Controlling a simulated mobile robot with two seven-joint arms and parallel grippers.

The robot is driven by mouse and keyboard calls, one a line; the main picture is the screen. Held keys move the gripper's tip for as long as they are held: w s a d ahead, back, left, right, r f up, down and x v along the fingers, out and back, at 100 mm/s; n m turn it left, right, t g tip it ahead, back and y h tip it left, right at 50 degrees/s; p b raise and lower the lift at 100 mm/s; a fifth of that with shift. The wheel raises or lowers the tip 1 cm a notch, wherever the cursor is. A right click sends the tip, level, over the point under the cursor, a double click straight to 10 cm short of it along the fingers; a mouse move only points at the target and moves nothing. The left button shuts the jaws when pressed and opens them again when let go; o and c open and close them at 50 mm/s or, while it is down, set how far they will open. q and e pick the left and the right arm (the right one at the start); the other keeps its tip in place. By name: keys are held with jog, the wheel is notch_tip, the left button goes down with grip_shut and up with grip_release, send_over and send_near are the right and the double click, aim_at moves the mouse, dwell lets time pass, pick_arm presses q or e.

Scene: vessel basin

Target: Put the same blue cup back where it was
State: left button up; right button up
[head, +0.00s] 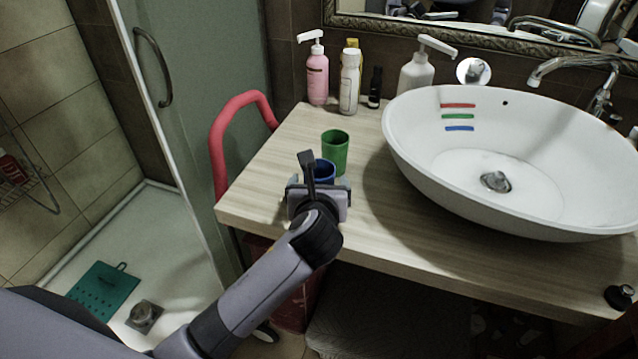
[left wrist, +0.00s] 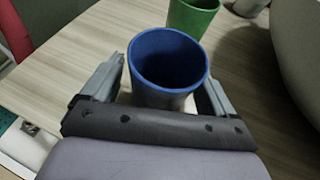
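The blue cup (head: 323,168) stands upright on the wooden counter near its left front, partly hidden by my gripper in the head view. My left gripper (head: 320,182) is at the cup, with one finger on each side of it. In the left wrist view the blue cup (left wrist: 168,60) is between the fingers, and a gap shows between the left finger and the cup. The gripper looks open around the cup. A green cup (head: 335,152) stands just behind the blue one. My right gripper is not in view.
A white basin (head: 420,165) with red, green and blue stripes inside stands on the counter (head: 265,185) to the right. Several bottles, including a pink pump bottle (head: 317,78), stand at the back. A red rail (head: 219,150) runs along the left edge.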

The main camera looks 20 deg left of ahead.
pick_arm(q)
jog(key=shift+r, duration=0.2)
jog(key=p+v, duration=0.1)
jog(key=v, duration=1.1)
